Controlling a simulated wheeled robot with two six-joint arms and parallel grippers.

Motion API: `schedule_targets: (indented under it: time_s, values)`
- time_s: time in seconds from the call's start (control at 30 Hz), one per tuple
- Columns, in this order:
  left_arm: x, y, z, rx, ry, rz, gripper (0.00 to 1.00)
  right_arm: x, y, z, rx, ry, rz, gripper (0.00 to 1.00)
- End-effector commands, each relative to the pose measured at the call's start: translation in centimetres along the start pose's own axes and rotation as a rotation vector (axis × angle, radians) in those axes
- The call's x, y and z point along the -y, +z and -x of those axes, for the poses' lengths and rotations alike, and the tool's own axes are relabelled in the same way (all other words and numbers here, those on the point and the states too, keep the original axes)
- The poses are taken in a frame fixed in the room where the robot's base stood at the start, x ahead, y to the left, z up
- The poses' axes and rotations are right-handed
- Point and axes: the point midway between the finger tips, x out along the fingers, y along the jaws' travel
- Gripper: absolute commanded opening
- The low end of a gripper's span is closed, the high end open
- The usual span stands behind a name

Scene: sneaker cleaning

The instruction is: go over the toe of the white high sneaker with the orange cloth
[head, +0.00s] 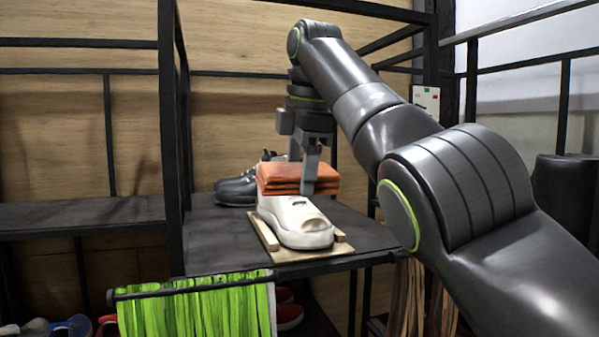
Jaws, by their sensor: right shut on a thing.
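The white sneaker (297,223) stands on a small wooden board on the dark shelf, its toe pointing to the front right. The orange cloth (276,178) is folded into a thick pad and sits over the rear, upper part of the sneaker, hiding its collar. My right gripper (309,185) comes down from above and is shut on the orange cloth. I cannot tell whether the cloth touches the shoe. The toe is uncovered. My left gripper is not in view.
A dark sneaker (236,190) stands behind on the same shelf (215,238). Black metal posts (172,130) frame the shelf at the left. Green strips (195,312) hang in front below. More shoes (70,326) lie at the lower left. The left shelf (80,213) is bare.

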Motion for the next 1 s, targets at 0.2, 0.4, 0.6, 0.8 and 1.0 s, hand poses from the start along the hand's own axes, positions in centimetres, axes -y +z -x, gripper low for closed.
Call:
schedule_targets:
  time_s: [0.2, 0.4, 0.6, 0.8, 1.0]
  values:
    - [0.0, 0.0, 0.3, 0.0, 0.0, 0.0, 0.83, 0.0, 0.0, 0.5, 0.0, 0.001, 0.0, 0.39]
    - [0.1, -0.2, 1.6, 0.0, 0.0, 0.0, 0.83, -0.1, 0.0, 2.4, 0.0, 0.0, 0.0, 0.39]
    - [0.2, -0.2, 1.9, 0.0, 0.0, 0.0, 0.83, 0.0, 0.0, 3.1, 0.0, 0.0, 0.0, 0.39]
    - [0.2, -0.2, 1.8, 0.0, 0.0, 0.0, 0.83, 0.0, 0.0, 3.0, 0.0, 0.0, 0.0, 0.39]
    - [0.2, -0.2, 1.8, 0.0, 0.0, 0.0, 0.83, 0.0, 0.0, 2.9, 0.0, 0.0, 0.0, 0.39]
